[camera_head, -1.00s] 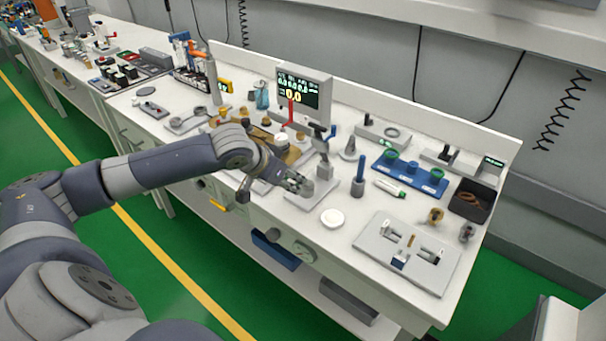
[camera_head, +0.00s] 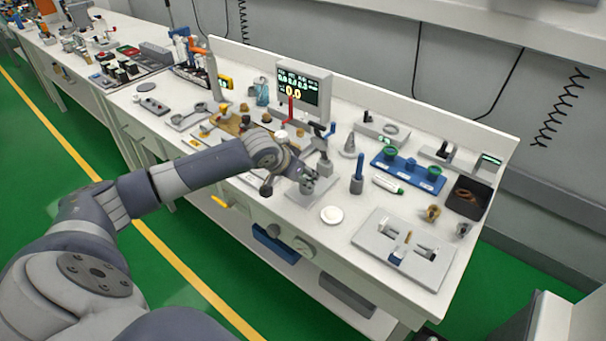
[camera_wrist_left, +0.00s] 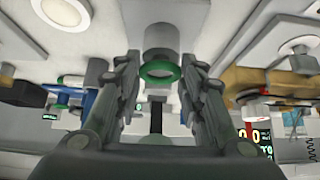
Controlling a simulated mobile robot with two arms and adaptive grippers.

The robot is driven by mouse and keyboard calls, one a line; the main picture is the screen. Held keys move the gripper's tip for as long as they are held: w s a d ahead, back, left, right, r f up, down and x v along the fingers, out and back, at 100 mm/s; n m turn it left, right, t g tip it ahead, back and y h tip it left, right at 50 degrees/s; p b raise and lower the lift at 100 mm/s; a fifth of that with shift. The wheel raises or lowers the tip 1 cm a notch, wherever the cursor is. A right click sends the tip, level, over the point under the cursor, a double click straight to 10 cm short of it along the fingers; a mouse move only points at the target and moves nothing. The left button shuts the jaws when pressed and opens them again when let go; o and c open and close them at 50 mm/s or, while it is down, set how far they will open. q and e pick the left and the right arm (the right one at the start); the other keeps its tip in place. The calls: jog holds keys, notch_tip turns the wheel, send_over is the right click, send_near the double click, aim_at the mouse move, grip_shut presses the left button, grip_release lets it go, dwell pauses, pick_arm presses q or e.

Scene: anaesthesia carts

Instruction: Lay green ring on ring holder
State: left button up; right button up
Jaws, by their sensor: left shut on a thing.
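My left gripper (camera_head: 309,184) is over the small grey plate near the front edge of the bench. In the left wrist view, the gripper (camera_wrist_left: 160,70) is shut on the green ring (camera_wrist_left: 160,73), which sits between the two fingers. A grey cylindrical post (camera_wrist_left: 161,37) is right beyond the ring and lined up with it. I cannot tell whether the ring is around the post or just above it. In the head view, the hand hides the ring. My right gripper is not in view.
A blue rack (camera_head: 408,173) with green-topped parts stands to the right. A blue post (camera_head: 357,179), a white disc (camera_head: 332,215) and a green-ended white tube (camera_head: 388,185) are close to the hand. A display (camera_head: 303,88) stands behind. A grey fixture (camera_head: 405,248) occupies the front right.

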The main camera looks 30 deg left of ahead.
pick_arm(q)
jog(key=shift+f, duration=0.2)
jog(key=shift+f, duration=0.35)
jog(key=shift+c, duration=0.2)
jog(key=o, duration=0.8)
jog(key=shift+r, duration=0.2)
jog(key=b+v, duration=0.1)
jog(key=v, duration=1.1)
jog(key=shift+r, duration=0.45)
